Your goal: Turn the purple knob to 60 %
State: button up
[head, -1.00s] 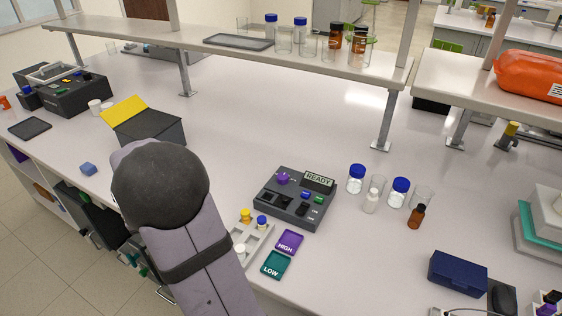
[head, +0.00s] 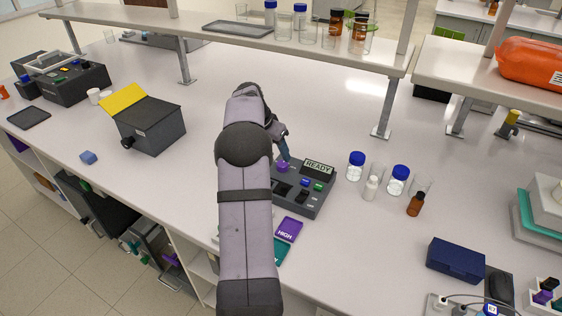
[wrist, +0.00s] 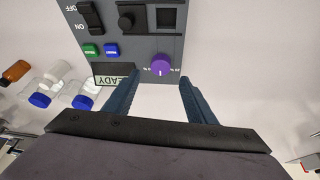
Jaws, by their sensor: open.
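The purple knob (head: 283,167) stands on the top of a dark grey control box (head: 310,207), near its upper left corner in the head view. In the wrist view the purple knob (wrist: 160,64) shows between and just beyond the fingertips, with small white marks beside it. My gripper (wrist: 156,80) is open and empty, its two blue-grey fingers spread wide on either side of the knob. In the head view my gripper (head: 285,155) is right at the knob, partly hidden by my arm. The display (head: 319,166) reads READY.
The box also carries a green button (wrist: 91,50), a blue button (wrist: 111,49), a black rocker switch (wrist: 90,17) and a black knob (wrist: 128,18). Bottles and glassware (head: 372,186) stand right of the box. Purple HIGH (head: 288,229) and teal LOW trays lie in front.

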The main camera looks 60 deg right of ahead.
aim_at(282, 164)
jog(key=shift+p+x, duration=1.5)
jog(key=shift+x, duration=2.05)
jog(key=c, duration=1)
